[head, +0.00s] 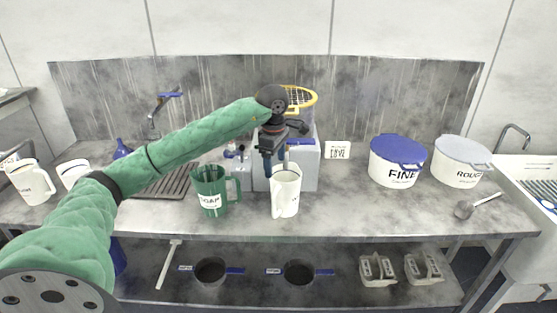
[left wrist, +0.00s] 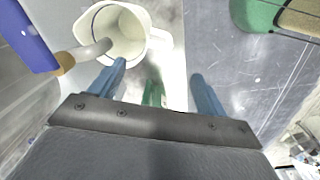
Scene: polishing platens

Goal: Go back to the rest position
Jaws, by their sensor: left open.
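My left arm, in a green sleeve, reaches from the lower left across the bench in the head view. My left gripper (head: 272,163) points down above a white jug (head: 286,194). In the left wrist view its two blue fingers (left wrist: 160,92) are spread apart with nothing held between them. The white jug (left wrist: 127,38) shows there beyond the left finger, its open mouth visible. A green jug (head: 211,190) stands to the left on the bench. My right gripper is in neither view.
A white tub with a blue lid marked FINE (head: 397,163) and a tub marked ROUGH (head: 460,163) stand at the right. A ladle (head: 465,209) lies before them. White jugs (head: 31,182) stand at far left.

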